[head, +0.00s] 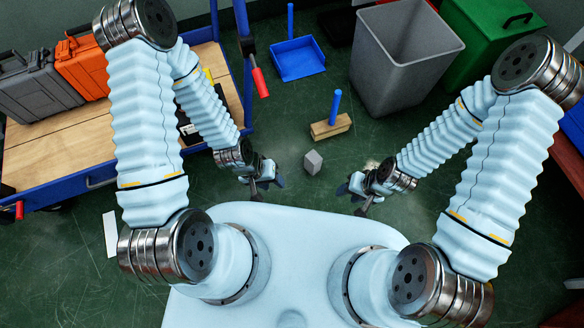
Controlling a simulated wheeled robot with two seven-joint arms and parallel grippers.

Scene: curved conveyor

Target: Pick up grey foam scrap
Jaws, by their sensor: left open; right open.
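The grey foam scrap (313,162) is a small grey block lying on the dark green floor, between my two grippers and just beyond the front of my base. My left gripper (267,186) is open and empty, to the left of the scrap and apart from it. My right gripper (352,193) is open and empty, to the right of the scrap and a little nearer to my base, also apart from it.
A brush (331,128) with a wooden head lies beyond the scrap. A blue dustpan (297,60), a grey bin (400,85) and a green bin (470,75) stand further back. A cart (90,128) with cases is at left.

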